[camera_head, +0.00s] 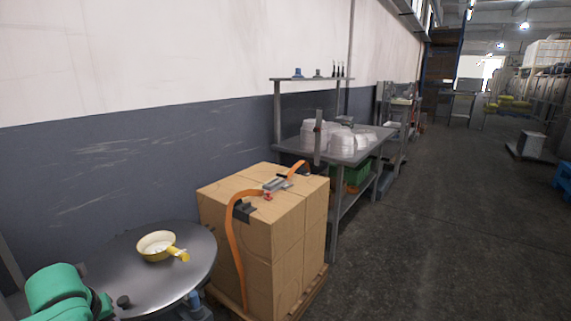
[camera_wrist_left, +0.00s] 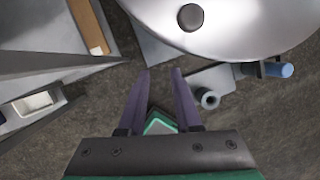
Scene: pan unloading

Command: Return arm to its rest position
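A yellow pan (camera_head: 156,244) with a pale inside and a short handle sits on the round metal table (camera_head: 190,273), in the head view; what lies in it is too small to tell. My green left arm comes in at the bottom left corner of the head view, beside the table; its gripper does not show there. In the left wrist view my left gripper (camera_wrist_left: 162,73) has its two purple fingers apart with nothing between the tips. It is over the floor just off the edge of the round table. The pan is out of that view. My right arm is not in view.
A dark knob (camera_head: 123,301) is on the round table near its edge. Strapped cardboard boxes (camera_head: 267,235) stand right of it. A metal bench (camera_head: 345,158) with white stacks is behind. The aisle floor (camera_head: 440,230) at right is clear.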

